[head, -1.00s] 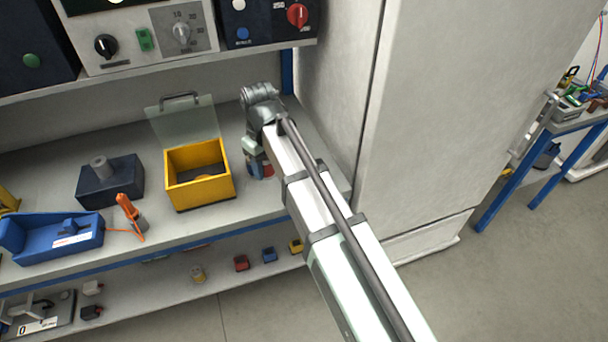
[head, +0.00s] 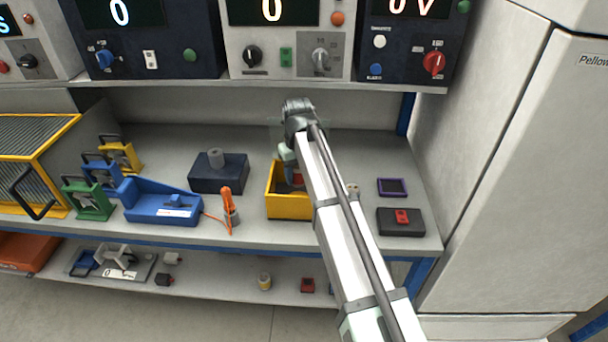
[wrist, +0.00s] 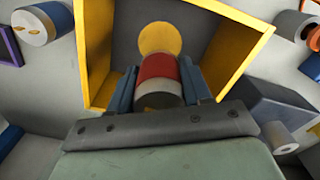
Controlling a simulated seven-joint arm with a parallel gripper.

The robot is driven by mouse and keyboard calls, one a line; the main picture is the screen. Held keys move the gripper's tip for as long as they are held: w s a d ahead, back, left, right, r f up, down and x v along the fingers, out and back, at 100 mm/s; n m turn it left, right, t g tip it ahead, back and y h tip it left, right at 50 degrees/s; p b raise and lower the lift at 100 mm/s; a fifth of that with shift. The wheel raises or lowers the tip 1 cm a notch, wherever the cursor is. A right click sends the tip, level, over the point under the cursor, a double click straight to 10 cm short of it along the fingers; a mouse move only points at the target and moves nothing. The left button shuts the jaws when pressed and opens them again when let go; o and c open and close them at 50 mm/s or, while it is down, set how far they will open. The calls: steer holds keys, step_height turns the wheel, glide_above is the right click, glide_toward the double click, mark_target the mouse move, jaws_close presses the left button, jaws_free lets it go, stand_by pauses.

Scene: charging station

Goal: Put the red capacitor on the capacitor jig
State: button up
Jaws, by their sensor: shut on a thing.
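The red capacitor (wrist: 157,68) is a cylinder with a red band and a pale grey end. In the wrist view it sits between the blue fingers of my gripper (wrist: 158,80), which is shut on it. In the head view my gripper (head: 291,176) points down at the open yellow box (head: 289,206), and a bit of red shows there, partly hidden by my arm. A yellow disc (wrist: 160,38) shows beyond the capacitor, inside the box walls. No label marks the capacitor jig; I cannot tell whether it is inside this box.
A dark block with a grey cylinder (head: 218,176) and an orange-handled tool (head: 227,201) stand left of the box. A pale cylinder (wrist: 38,24), a purple frame (head: 392,187) and a black pad with a red piece (head: 400,222) are to the right in the head view. Instruments hang above.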

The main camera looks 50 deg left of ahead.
steer(key=shift+f, duration=0.15)
stand_by(0.3)
steer(key=shift+f, duration=3.1)
steer(key=o, duration=1.2)
steer(key=shift+c, duration=0.2)
steer(key=shift+r, duration=0.1)
step_height(320, 180, up, 14)
steer(key=shift+f, duration=0.2)
steer(key=shift+d, duration=0.1)
